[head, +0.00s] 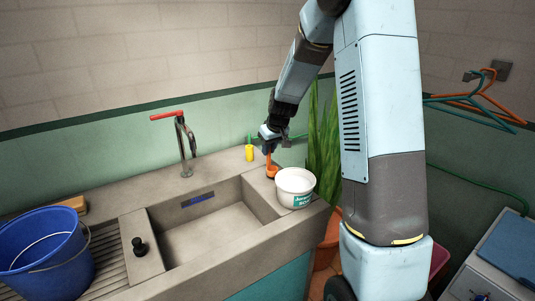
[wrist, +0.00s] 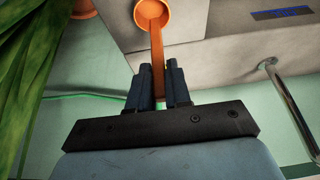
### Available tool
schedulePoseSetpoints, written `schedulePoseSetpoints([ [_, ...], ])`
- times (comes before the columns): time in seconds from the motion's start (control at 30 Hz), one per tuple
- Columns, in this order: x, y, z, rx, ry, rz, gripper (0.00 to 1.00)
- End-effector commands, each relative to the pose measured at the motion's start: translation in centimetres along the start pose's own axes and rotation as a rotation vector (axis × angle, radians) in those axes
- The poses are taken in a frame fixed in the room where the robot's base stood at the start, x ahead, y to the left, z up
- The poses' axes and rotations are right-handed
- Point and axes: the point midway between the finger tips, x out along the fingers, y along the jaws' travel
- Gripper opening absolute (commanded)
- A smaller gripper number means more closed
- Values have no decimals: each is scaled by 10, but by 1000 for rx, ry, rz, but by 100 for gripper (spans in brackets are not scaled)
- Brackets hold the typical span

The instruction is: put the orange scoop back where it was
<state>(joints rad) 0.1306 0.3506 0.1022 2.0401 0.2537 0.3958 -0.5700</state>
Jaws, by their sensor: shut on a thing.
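The orange scoop (head: 270,169) shows in the head view just behind and left of the white tub (head: 296,188), over the right end of the sink counter. My gripper (head: 271,137) is shut on its handle from above, and the bowl end points down. In the wrist view, the fingers (wrist: 158,82) close around the orange handle (wrist: 157,48), with the scoop's round bowl beyond them at the top. I cannot tell whether the scoop touches the counter. The tub has a label, and its inside is mostly hidden.
A yellow container (head: 249,153) stands left of my gripper. The sink basin (head: 210,235), tap (head: 184,145) and blue bucket (head: 42,243) lie further left. A leafy plant (head: 322,130) rises close on the right.

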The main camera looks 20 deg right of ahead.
Motion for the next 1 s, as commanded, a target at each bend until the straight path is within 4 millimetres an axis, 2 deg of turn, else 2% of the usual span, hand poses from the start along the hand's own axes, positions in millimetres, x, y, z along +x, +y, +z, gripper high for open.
schedulePoseSetpoints([
  [0.13, 17, 0, 8, 2, -2, -1, 0],
  [0.5, 21, 0, 9, 1, -1, -1, 0],
  [0.53, 20, 0, 9, 0, 0, 0, 21],
  [0.73, 20, -1, 9, 0, 0, 0, 40],
  [0.8, 20, -1, 9, 0, 0, 0, 44],
  [1.0, 20, -1, 8, 0, 0, 0, 44],
])
